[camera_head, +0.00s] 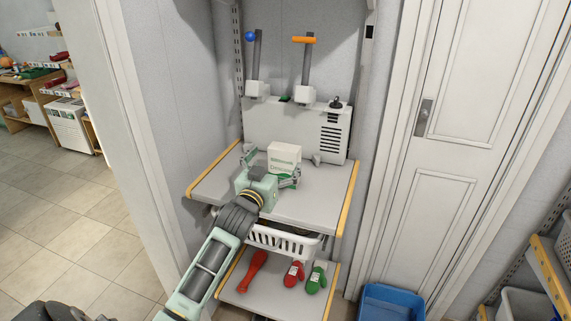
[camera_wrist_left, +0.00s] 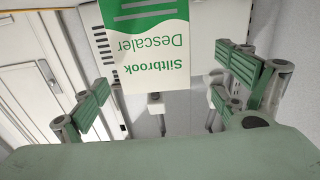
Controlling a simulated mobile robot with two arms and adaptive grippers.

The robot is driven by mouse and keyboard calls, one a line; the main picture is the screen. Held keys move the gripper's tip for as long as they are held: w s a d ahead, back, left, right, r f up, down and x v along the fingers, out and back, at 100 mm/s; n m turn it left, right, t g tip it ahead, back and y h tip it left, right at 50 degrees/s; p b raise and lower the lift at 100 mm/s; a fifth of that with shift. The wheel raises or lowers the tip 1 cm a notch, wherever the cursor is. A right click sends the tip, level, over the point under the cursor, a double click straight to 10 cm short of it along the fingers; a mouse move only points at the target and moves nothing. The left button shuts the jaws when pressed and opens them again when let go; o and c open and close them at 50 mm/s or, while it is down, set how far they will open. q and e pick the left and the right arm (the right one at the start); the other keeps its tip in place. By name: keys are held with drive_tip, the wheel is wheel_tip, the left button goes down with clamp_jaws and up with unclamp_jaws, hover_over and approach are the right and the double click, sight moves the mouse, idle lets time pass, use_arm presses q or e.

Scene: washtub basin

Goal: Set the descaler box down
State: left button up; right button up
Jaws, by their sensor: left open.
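The descaler box (camera_head: 284,158), white and green, stands upright on the grey upper shelf (camera_head: 310,208), in front of the white panel unit. In the left wrist view the box (camera_wrist_left: 150,45) appears upside down, its label reading "Siltbrook Descaler". My left gripper (camera_head: 271,169) is at the near side of the box, with its fingers spread. In the left wrist view the open left gripper (camera_wrist_left: 168,90) shows gaps between the green finger pads and the box. The gripper hides the box's lower part in the head view. My right gripper is not in view.
A white panel unit (camera_head: 262,122) with upright levers stands behind the box. The upper shelf is bare to the right. Below are a white basket (camera_head: 285,243), a red object (camera_head: 254,268), a red mitten (camera_head: 293,273) and a green mitten (camera_head: 316,279). A blue tub (camera_head: 390,302) is on the floor.

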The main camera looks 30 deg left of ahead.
sight(282, 160)
use_arm(q)
drive_tip(key=x, duration=0.3)
drive_tip(key=shift+w+d+f+p, duration=0.2)
drive_tip(key=shift+w+d+p, duration=0.1)
drive_tip(key=shift+w, duration=0.15)
drive_tip(key=shift+w+a+f, duration=0.1)
drive_tip(key=shift+w+a, duration=0.1)
drive_tip(key=shift+w, duration=0.5)
drive_tip(key=c, duration=1.5)
drive_tip(key=shift+c, duration=0.7)
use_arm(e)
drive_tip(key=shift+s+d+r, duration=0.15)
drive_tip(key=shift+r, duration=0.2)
